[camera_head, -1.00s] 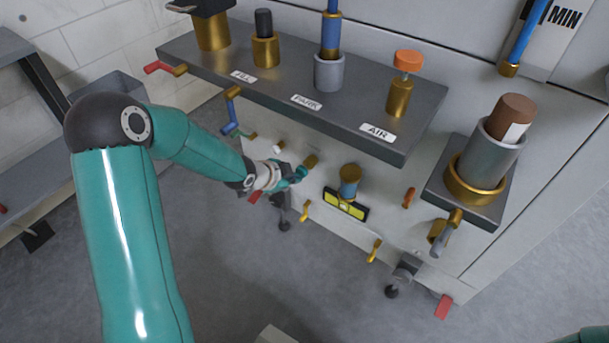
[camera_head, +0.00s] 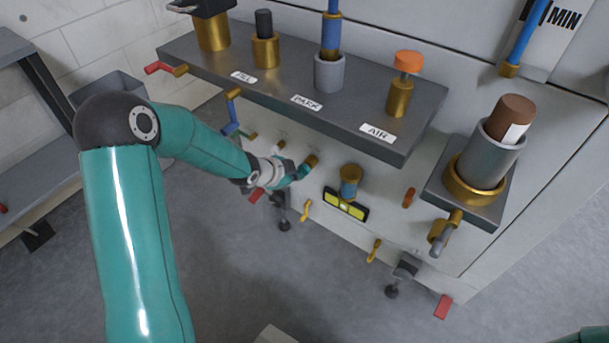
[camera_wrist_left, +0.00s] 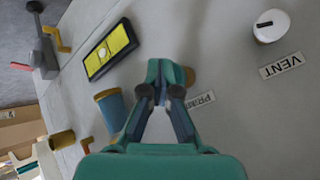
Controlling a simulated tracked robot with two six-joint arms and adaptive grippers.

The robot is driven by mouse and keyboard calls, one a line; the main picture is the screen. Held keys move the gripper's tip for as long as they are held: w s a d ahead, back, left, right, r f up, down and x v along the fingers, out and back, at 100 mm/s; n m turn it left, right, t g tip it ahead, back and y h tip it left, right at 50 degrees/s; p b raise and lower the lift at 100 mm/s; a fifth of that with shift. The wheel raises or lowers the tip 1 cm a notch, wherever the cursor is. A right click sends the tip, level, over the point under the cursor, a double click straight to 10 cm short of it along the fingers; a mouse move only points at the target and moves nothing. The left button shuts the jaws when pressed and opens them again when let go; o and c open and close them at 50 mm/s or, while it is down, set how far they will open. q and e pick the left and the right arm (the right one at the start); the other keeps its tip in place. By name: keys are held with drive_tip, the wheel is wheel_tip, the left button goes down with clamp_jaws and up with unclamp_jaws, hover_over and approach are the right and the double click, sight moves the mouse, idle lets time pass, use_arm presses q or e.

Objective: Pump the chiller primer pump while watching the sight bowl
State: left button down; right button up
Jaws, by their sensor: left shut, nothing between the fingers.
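My left gripper (camera_head: 304,172) is shut and empty at the front panel of the washer, its tips right by a brass knob (camera_head: 312,160). In the left wrist view the closed fingertips (camera_wrist_left: 162,88) cover most of that knob, leaving a brass edge (camera_wrist_left: 190,76) beside a partly hidden label (camera_wrist_left: 201,102) that seems to read PRIME. I cannot tell whether the tips touch it. A brass and blue cylinder (camera_head: 350,182), likely the sight bowl, is on the panel to the right; its blue part (camera_wrist_left: 112,108) shows in the wrist view. Its contents cannot be made out. My right gripper is out of view.
A yellow level (camera_head: 345,204) sits below the cylinder. A white VENT knob (camera_wrist_left: 271,26) is near the gripper. A dark shelf (camera_head: 300,88) with FILL, PARK and AIR labels overhangs the panel. Small yellow handles (camera_head: 374,250) stick out lower down.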

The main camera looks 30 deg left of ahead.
use_arm(q)
drive_tip(key=shift+w+d+r, duration=0.1)
drive_tip(key=shift+w+r, duration=0.3)
drive_tip(key=shift+w, duration=0.25)
idle(1.0)
drive_tip(key=shift+s, duration=0.1)
drive_tip(key=shift+s+f, duration=0.2)
drive_tip(key=shift+s, duration=0.9)
drive_tip(key=shift+b, duration=0.3)
drive_tip(key=s, duration=0.3)
drive_tip(key=s+b, duration=0.1)
drive_tip(key=s, duration=0.1)
drive_tip(key=shift+s+a+f, duration=0.1)
drive_tip(key=shift+a, duration=0.25)
